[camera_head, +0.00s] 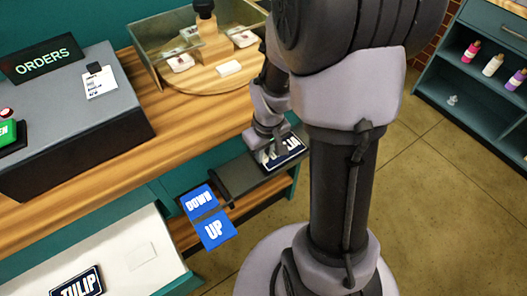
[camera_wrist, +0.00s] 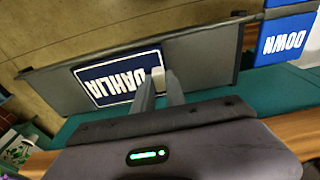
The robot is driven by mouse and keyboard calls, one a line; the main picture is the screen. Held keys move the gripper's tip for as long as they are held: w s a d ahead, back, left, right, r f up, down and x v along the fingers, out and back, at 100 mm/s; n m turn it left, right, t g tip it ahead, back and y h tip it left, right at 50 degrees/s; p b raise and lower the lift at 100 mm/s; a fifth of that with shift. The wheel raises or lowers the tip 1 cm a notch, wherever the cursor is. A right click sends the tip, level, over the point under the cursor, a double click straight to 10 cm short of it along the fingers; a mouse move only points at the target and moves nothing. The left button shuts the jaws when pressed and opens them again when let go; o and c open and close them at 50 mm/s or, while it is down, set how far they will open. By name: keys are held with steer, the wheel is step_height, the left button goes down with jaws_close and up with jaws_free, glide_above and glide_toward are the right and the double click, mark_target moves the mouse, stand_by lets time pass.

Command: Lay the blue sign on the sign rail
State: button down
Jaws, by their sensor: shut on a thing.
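The blue sign (camera_head: 291,152), dark blue with a white border and white lettering, shows partly behind my gripper (camera_head: 266,152). In the wrist view the sign (camera_wrist: 103,80) reads DAHLIA, upside down. My arm hides part of the rail in the head view.
Blue DOWN (camera_head: 199,200) and UP (camera_head: 214,230) panels sit left of the rail. A TULIP sign (camera_head: 78,286) lies on a white surface (camera_head: 128,235) at lower left. The wooden counter (camera_head: 170,150) holds an ORDERS display (camera_head: 43,58). Bottles stand on a teal shelf (camera_head: 485,85) at right.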

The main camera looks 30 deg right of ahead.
steer(key=c, duration=1.3)
jaws_free()
step_height(320, 180, up, 7)
steer(key=p, duration=0.6)
steer(key=shift+r, duration=0.15)
